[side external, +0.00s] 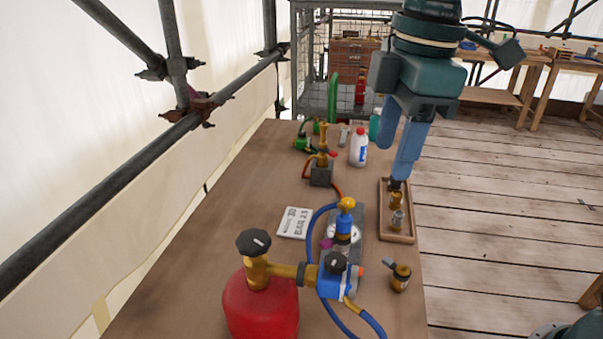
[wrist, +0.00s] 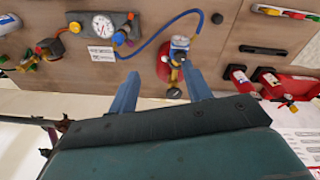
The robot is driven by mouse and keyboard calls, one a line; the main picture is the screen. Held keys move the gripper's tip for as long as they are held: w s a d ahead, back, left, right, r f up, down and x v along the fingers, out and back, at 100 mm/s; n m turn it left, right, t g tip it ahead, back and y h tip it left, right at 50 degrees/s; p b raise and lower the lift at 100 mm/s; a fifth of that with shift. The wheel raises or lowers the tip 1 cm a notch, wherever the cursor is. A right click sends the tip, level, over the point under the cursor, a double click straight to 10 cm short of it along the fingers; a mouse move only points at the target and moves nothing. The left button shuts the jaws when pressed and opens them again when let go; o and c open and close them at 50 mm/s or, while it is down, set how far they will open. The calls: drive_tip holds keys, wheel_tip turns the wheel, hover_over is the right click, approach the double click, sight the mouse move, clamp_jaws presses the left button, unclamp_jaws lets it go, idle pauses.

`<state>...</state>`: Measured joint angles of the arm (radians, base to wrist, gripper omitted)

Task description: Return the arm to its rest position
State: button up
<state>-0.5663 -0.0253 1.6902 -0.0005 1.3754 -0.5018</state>
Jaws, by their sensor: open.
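My gripper (side external: 400,172) hangs from the top right in the side view, its blue fingers pointing down over the wooden tray (side external: 412,238). In the wrist view, the gripper (wrist: 163,78) has its two blue fingers spread wide, with nothing held between them. Small brass and grey fittings (side external: 397,205) stand in the tray just below the fingertips in the side view. The fingers partly cover the tray's far end there, so the gap to the fittings is hard to judge.
A red gas cylinder (side external: 262,305) with a brass valve and blue hose (side external: 372,325) stands at the front. A brass fitting (side external: 400,278) sits near the right edge. A white bottle (side external: 359,148) and a torch stand (side external: 321,172) are farther back. The table's left side is bare.

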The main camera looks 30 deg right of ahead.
drive_tip(key=s+d+f+m+t, duration=0.2)
drive_tip(key=s+d+f+m, duration=0.2)
drive_tip(key=d, duration=0.5)
drive_tip(key=s+d+f+m+t, duration=0.2)
drive_tip(key=s+d+f+m, duration=0.2)
drive_tip(key=s+d+m, duration=0.4)
drive_tip(key=shift+d+f+t+h, duration=0.15)
drive_tip(key=shift+d+t+h, duration=0.15)
drive_tip(key=shift+d, duration=0.7)
